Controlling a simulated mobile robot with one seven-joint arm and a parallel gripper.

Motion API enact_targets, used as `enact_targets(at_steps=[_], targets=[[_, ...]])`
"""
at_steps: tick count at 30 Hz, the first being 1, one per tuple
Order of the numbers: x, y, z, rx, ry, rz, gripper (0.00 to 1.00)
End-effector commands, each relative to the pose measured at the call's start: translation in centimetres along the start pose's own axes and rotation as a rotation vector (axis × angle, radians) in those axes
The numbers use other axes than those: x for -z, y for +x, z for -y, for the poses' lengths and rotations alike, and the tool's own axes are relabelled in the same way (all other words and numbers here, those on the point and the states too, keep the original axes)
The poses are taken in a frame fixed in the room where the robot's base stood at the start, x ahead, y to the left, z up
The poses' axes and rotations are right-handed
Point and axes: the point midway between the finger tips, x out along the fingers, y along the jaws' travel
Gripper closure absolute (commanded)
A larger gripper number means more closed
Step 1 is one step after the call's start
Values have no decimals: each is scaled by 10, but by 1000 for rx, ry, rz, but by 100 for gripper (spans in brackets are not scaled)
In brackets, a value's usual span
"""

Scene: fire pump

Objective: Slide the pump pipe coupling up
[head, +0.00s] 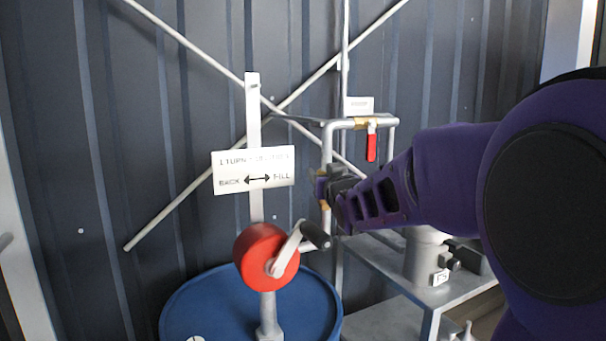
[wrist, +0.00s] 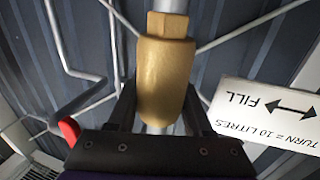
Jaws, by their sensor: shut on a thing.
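The pump pipe coupling is a brass sleeve (wrist: 162,82) on a thin grey pipe in the wrist view. A brass hex fitting (wrist: 171,25) sits at its end on the same pipe. My gripper (wrist: 160,104) has one dark finger on each side of the sleeve and is shut on it. In the head view my gripper (head: 324,189) is at the vertical pipe, left of the valve. Only a small brass part of the coupling (head: 325,204) shows there, below the fingers; the rest is hidden by my gripper.
A red valve lever (head: 371,146) hangs right of the pipe. The red pump wheel with its crank (head: 262,257) stands over a blue barrel (head: 215,300), below my gripper. A white sign (head: 253,170) is close on the left. A grey metal stand (head: 400,262) is at the lower right.

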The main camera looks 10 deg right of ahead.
Motion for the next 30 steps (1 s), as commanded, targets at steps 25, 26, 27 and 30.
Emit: enact_targets(at_steps=[25, 26, 27, 30], targets=[[0, 0, 0, 0, 0, -1, 100], [0, 0, 0, 0, 0, -1, 100], [0, 0, 0, 0, 0, -1, 100], [0, 0, 0, 0, 0, -1, 100]])
